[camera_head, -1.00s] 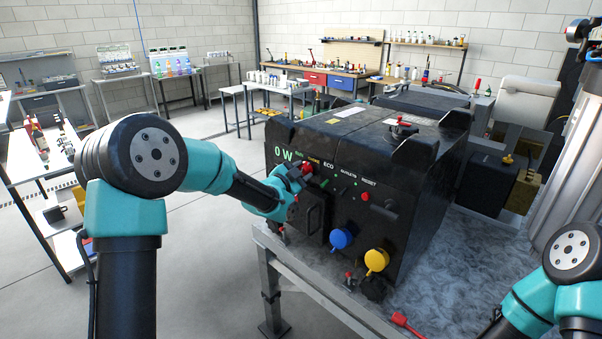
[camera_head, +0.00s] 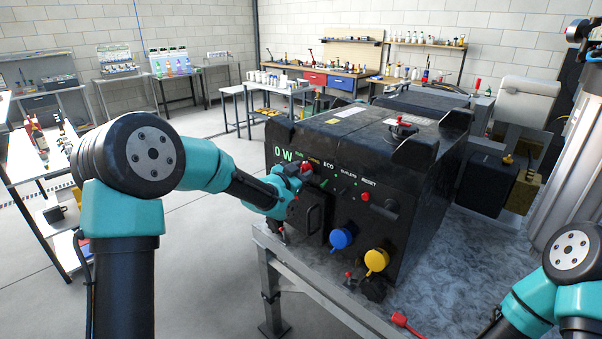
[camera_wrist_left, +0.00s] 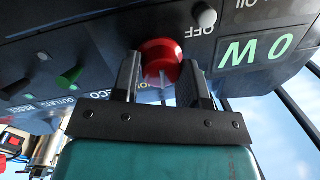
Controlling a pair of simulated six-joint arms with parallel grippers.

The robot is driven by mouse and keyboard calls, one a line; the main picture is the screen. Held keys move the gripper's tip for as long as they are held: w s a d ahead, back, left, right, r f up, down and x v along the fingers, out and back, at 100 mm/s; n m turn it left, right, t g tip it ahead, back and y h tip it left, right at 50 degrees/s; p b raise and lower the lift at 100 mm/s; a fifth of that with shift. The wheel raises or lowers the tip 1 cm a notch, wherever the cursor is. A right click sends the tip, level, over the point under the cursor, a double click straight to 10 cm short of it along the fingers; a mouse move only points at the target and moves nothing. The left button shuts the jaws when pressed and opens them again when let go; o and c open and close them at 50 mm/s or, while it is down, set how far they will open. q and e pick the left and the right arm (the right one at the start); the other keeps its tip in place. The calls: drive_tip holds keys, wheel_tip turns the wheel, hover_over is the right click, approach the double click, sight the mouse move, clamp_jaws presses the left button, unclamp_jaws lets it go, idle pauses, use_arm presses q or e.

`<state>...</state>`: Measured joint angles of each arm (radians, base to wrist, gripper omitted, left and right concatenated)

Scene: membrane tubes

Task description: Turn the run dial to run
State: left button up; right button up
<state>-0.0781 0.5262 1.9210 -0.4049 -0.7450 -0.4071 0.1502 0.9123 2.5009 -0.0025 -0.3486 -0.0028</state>
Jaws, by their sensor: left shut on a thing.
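The black generator box (camera_head: 370,165) stands on the table with its control panel facing me. Its red run dial (camera_head: 307,169) is on the upper left of the panel, near the "0 W" display. In the left wrist view the red dial (camera_wrist_left: 160,60) sits between the two fingers of my left gripper (camera_wrist_left: 162,75), which is shut on it. The wrist view is upside down, with "OFF" lettering beside the dial. The left gripper (camera_head: 299,174) partly covers the dial in the head view. The dial's pointer mark cannot be made out.
A blue cap (camera_head: 340,238) and a yellow cap (camera_head: 377,260) are low on the panel. A red reset button (camera_head: 366,197) and a green switch (camera_wrist_left: 70,76) are also on it. A red-handled tool (camera_head: 400,319) lies at the table's front edge.

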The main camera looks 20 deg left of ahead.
use_arm(q)
drive_tip(key=n, duration=0.3)
drive_tip(key=shift+r+n+g, duration=0.1)
drive_tip(key=shift+n+g, duration=0.2)
drive_tip(key=n, duration=0.3)
drive_tip(key=shift+n+g, duration=0.3)
drive_tip(key=shift+n, duration=0.1)
drive_tip(key=o, duration=0.9)
drive_tip(key=shift+a, duration=0.1)
drive_tip(key=v, duration=1.7)
drive_tip(key=shift+a+f, duration=0.2)
drive_tip(key=shift+a, duration=0.05)
